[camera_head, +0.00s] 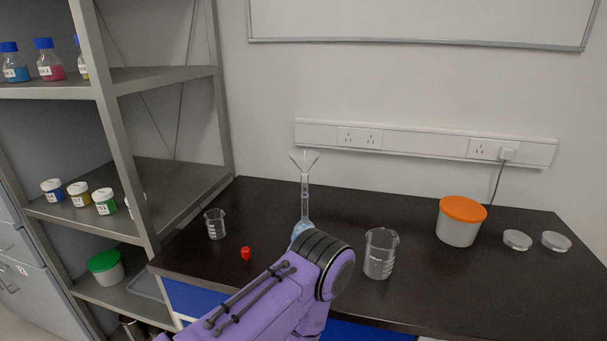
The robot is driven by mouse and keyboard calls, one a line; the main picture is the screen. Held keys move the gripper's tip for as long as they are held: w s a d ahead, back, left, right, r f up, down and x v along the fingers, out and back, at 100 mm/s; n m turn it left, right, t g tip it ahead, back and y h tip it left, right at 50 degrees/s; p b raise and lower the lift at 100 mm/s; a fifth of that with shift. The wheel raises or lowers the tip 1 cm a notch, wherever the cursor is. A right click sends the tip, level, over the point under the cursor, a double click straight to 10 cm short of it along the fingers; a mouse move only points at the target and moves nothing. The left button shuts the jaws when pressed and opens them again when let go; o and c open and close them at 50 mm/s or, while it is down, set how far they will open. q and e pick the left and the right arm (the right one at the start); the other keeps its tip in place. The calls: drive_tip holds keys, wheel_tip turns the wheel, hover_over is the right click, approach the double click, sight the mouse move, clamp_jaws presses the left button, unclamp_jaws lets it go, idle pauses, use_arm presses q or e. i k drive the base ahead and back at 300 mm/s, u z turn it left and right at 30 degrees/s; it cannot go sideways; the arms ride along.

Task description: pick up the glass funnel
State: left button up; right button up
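A clear glass funnel (304,161) sits upright in the mouth of a tall, narrow-necked glass flask (305,205) on the dark bench. The flask holds some pale blue liquid low down, and its lower part is hidden behind one of my purple arms. That arm rises from the bottom of the view and ends in a black-banded joint in front of the flask. No gripper fingers show, so I cannot see either gripper or its distance from the funnel.
On the bench (400,215) are a small beaker (215,224), a red stopper (246,253), a larger beaker (380,254), an orange-lidded tub (461,221) and two clear dishes (517,240). A metal shelf rack (165,79) stands left. The bench behind the larger beaker is clear.

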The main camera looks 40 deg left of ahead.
sight(305, 158)
drive_tip(key=k, duration=0.6)
drive_tip(key=u, duration=1.2)
drive_tip(key=i, duration=0.45)
